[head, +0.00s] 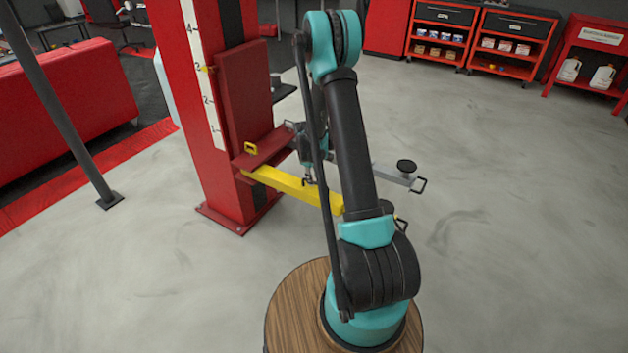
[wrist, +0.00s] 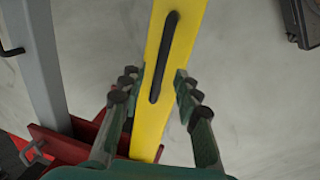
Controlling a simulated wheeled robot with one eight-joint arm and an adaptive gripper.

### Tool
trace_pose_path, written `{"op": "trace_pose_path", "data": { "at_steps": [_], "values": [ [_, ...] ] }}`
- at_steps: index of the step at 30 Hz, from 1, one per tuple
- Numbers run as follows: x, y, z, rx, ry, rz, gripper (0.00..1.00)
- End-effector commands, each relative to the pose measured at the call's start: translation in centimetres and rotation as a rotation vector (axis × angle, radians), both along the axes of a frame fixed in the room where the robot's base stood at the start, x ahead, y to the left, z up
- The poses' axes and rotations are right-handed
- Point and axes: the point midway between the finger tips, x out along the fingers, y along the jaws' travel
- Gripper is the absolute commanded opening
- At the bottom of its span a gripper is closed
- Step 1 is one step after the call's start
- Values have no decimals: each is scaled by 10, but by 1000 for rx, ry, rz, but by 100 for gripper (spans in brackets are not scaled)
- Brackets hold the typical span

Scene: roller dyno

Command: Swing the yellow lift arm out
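The yellow lift arm (head: 285,184) reaches right and forward from the red lift post (head: 205,130) in the head view; my arm hides part of it. In the wrist view the yellow lift arm (wrist: 150,120) runs up the picture, with a long black bar or handle (wrist: 163,57) along it. My gripper (wrist: 159,82) is open, with one finger each side of the yellow arm and the near end of the black bar between them. I cannot tell whether they touch. In the head view my gripper (head: 309,180) is just above the yellow arm.
A red bench-like block (head: 70,95) and a grey pole (head: 60,105) stand at left. Red shelving (head: 505,45) lines the back. The floor at right is clear.

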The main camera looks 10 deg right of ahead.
Motion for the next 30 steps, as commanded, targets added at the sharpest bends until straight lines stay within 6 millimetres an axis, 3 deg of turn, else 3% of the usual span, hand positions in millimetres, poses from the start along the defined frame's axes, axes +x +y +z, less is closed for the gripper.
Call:
{"op": "trace_pose_path", "data": {
  "at_steps": [6, 15, 23, 30],
  "values": [
    [2, -2, -14, 0, 0, 0, 32],
    [2, -2, -15, 0, 0, 0, 32],
    [2, -2, -15, 0, 0, 0, 1],
    [2, -2, -15, 0, 0, 0, 0]
  ]
}}
